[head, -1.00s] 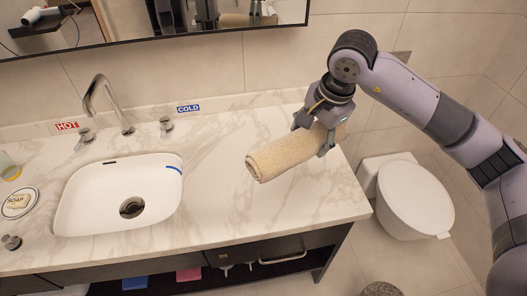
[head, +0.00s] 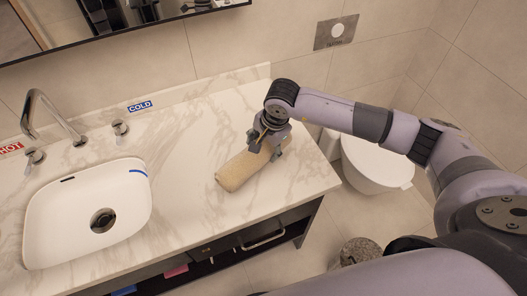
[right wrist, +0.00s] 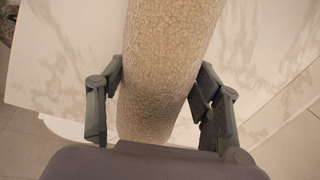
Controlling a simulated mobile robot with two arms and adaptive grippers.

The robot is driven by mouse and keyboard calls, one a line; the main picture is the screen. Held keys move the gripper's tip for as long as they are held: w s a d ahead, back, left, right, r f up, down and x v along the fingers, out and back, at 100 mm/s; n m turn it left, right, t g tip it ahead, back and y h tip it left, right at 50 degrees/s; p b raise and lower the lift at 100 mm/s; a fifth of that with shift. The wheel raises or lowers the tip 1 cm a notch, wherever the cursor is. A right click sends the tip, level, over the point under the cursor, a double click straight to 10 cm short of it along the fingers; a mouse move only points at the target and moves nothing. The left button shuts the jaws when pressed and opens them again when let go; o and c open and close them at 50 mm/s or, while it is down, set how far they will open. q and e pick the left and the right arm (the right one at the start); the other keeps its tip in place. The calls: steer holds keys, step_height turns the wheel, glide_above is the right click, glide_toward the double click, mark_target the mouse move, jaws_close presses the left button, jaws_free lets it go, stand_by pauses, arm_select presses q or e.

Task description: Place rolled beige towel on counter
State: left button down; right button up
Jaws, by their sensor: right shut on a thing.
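The rolled beige towel (head: 238,171) is at the right part of the marble counter (head: 190,135), lying level. My right gripper (head: 270,148) is shut on the towel near its far right end. In the right wrist view the towel (right wrist: 165,60) runs between the two fingers (right wrist: 160,105), one on each side. The towel is at or very close to the counter surface; I cannot tell whether it touches. My left gripper is not in view.
A white sink (head: 85,215) with a faucet (head: 50,115) is set in the counter at the left. A toilet (head: 375,160) stands right of the counter. A bin (head: 360,252) is on the floor. The counter between sink and towel is clear.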

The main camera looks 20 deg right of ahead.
mark_target(264, 157)
steer(key=shift+s+f, duration=0.1)
steer(key=shift+f, duration=0.5)
step_height(264, 157, down, 3)
steer(key=shift+r+p, duration=0.2)
steer(key=shift+p, duration=0.35)
steer(key=shift+f, duration=0.4)
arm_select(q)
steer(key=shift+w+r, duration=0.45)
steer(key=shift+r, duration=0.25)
arm_select(e)
steer(key=shift+f, duration=0.15)
steer(key=o, duration=0.8)
steer(key=shift+f, duration=0.1)
steer(key=o, duration=0.5)
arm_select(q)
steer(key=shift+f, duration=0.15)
